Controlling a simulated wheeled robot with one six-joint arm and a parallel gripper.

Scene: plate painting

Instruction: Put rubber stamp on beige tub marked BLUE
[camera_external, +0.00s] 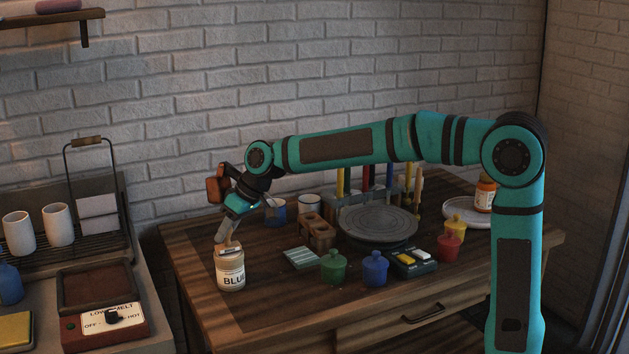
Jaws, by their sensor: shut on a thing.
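The beige tub marked BLUE (231,271) stands upright near the left front edge of the wooden table. My gripper (226,240) points down right over the tub's top. It is shut on a small brownish piece, the rubber stamp (229,247), which is mostly hidden by the fingers. The stamp is at the tub's top; I cannot tell whether it touches it or is just above.
A wooden block with holes (317,231) and a grey turntable (377,222) are farther back.

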